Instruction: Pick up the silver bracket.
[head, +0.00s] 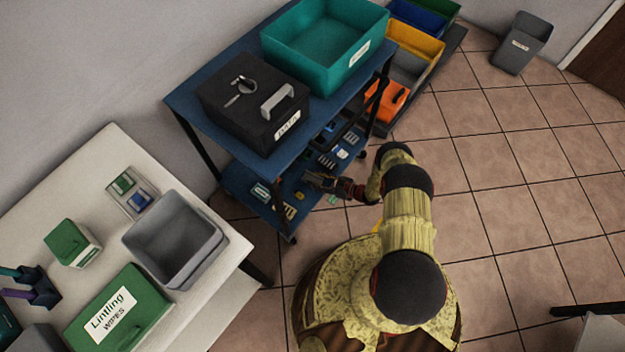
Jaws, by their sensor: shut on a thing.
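My gripper (318,181) reaches in over the lower shelf of the blue cart, at its open right side. It is small and dark in the head view. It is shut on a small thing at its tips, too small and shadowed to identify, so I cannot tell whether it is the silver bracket. I cannot make out a silver bracket clearly elsewhere on the lower shelf (243,187), where several small parts lie around the gripper. The cart's upper shelf hides part of the lower one.
A black box (225,97) with grey metal pieces on its lid and a teal bin (310,62) stand on the upper shelf. A dark cart post stands near my arm. A white table (75,190) with a grey bin (215,240) is at left.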

